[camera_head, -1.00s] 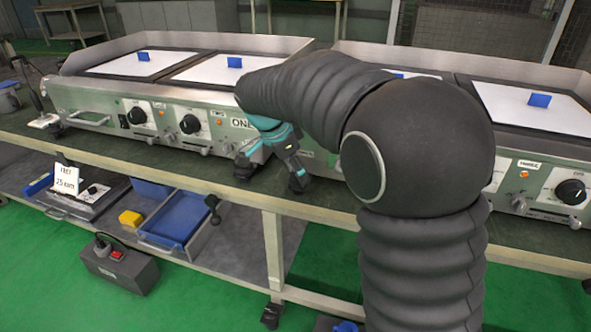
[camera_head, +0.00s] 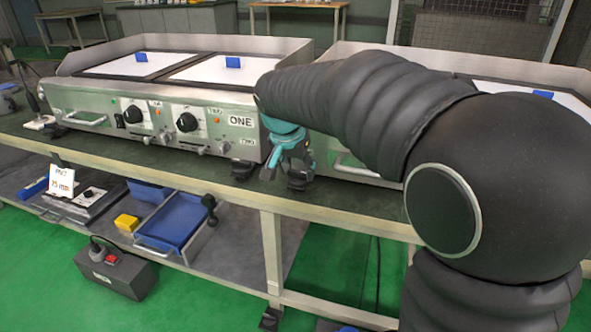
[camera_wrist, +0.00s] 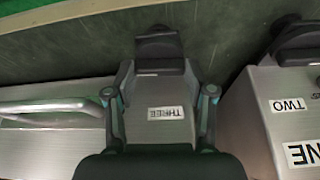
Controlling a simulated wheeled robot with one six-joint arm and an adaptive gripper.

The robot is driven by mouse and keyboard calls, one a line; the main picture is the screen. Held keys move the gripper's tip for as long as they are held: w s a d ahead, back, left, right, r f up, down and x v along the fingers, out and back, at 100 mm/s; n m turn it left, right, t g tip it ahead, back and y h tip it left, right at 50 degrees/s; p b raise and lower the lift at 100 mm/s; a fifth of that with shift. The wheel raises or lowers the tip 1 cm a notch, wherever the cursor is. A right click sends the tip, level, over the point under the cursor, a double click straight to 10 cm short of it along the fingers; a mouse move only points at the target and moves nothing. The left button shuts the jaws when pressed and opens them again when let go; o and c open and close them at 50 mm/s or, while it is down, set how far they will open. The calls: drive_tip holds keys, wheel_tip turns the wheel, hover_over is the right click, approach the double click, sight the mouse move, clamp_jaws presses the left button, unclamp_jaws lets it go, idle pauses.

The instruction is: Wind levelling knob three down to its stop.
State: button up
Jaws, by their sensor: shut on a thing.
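In the wrist view, levelling knob three (camera_wrist: 158,48) is a black knob under the corner of a steel griddle, below a label reading THREE (camera_wrist: 166,113). My gripper (camera_wrist: 160,70) has one finger on each side and is shut on the knob. The fingertips are partly hidden near it. In the head view, my gripper (camera_head: 292,168) is at the left front corner of the right griddle (camera_head: 345,160), with the dark knob (camera_head: 299,182) just below it.
Knob two (camera_head: 243,169) stands close by on the left, under the griddle labelled ONE (camera_head: 205,125); it also shows in the wrist view (camera_wrist: 297,42). A handle bar (camera_wrist: 60,108) lies left of my gripper in the wrist view. The bench top (camera_head: 215,180) is clear in front.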

drive_tip(key=shift+n, duration=0.5)
drive_tip(key=o, duration=1.2)
drive_tip(key=shift+c, duration=0.2)
drive_tip(key=shift+r, duration=0.1)
drive_tip(key=v, duration=1.1)
drive_tip(key=shift+s+r, duration=0.25)
drive_tip(key=shift+r, duration=0.15)
drive_tip(key=shift+d, duration=0.1)
